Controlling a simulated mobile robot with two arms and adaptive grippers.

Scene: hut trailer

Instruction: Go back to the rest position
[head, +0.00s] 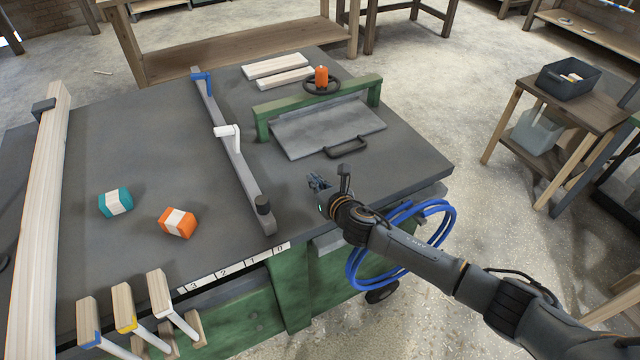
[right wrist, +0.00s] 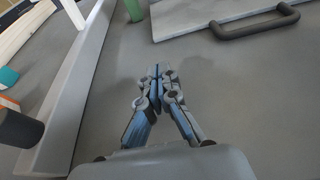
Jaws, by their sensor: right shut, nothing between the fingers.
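My right gripper (head: 318,182) is above the front right part of the grey work table (head: 395,165), in front of the flat panel's handle. In the right wrist view the fingers (right wrist: 158,72) are together with nothing between them. The grey tabletop lies below them. My right arm reaches in from the lower right of the head view. My left gripper does not show in either view.
A grey rail (head: 240,172) with a white clamp (head: 228,131) lies left of my gripper. The green frame (head: 318,103) and grey panel (head: 325,128) stand behind it. Orange (head: 177,223) and teal (head: 115,202) blocks sit left. A blue hose (head: 362,262) hangs at the table's front.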

